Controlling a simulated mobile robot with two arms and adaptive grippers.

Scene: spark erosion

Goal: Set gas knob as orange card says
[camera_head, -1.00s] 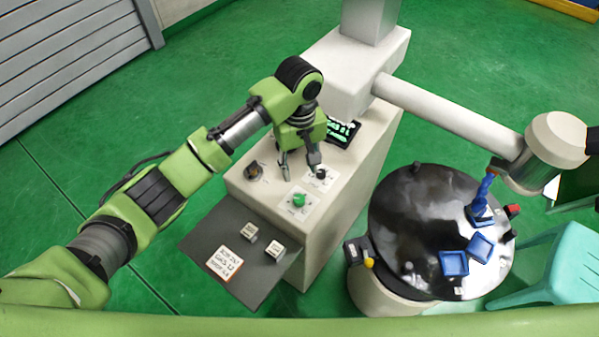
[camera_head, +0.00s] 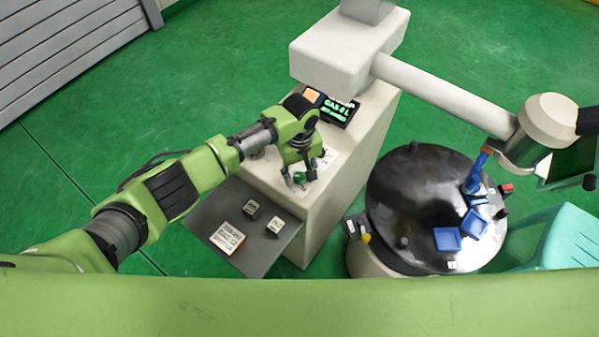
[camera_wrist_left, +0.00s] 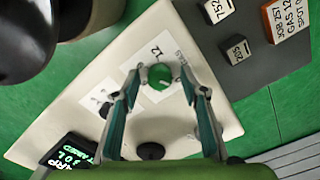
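The green gas knob (camera_head: 300,178) sits on a white label plate on top of the pale cabinet. My left gripper (camera_head: 303,174) points down over it. In the left wrist view the knob (camera_wrist_left: 159,77) lies between the two fingertips (camera_wrist_left: 160,72), which stand apart with a small gap on each side. Whether they touch it is hard to tell. The orange-edged card (camera_head: 228,238) lies on the grey shelf; in the left wrist view the card (camera_wrist_left: 291,22) reads in part "GAS 12". My right gripper is out of view.
Two small white-topped blocks (camera_head: 251,208) (camera_head: 275,226) lie on the grey shelf (camera_head: 205,215). A black knob (camera_wrist_left: 150,151) is close to my fingers. A thick white machine arm (camera_head: 440,97) crosses above. A dark round table (camera_head: 400,205) with blue pieces stands right.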

